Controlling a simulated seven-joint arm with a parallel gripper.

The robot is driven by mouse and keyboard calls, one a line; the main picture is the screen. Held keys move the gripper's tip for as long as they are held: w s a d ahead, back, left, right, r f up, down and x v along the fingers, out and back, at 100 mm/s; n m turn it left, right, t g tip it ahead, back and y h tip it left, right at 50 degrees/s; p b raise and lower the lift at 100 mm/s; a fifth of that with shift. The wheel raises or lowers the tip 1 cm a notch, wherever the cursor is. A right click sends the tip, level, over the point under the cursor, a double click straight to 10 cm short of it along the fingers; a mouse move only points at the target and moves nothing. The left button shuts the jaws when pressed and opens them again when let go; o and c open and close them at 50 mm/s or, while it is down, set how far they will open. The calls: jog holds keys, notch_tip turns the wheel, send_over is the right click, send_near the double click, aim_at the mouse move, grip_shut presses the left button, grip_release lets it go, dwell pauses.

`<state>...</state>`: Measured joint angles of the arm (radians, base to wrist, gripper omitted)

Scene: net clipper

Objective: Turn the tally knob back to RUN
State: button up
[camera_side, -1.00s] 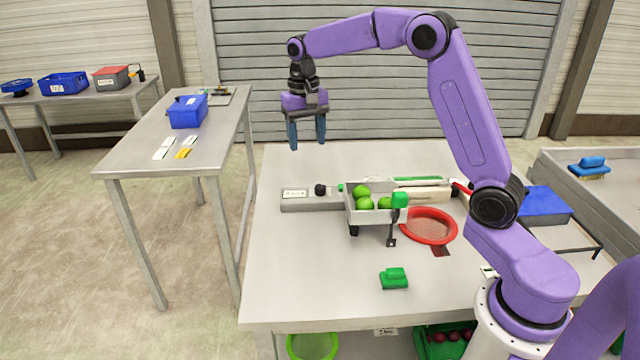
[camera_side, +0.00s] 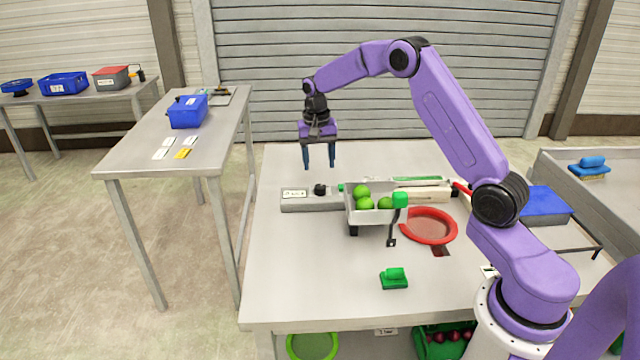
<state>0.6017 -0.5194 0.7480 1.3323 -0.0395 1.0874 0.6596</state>
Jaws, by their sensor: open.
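The tally knob (camera_side: 319,189) is a small black knob on a long grey unit (camera_side: 318,204) at the back left of the main table. A white label (camera_side: 295,194) with small dark markings sits left of the knob; I cannot read it or the knob's setting. My gripper (camera_side: 320,166) points down with its two blue fingers apart and nothing between them. In the picture it is just above the knob, with a gap between fingertips and knob.
A grey tray (camera_side: 373,222) with several green balls adjoins the unit on the right. The main table's (camera_side: 300,270) front left is clear. A side table (camera_side: 135,152) stands left.

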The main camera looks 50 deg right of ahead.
aim_at(320, 187)
notch_tip(320, 187, down, 8)
jog(key=shift+s+d+r, duration=0.1)
dwell(0.4)
jog(key=c, duration=1)
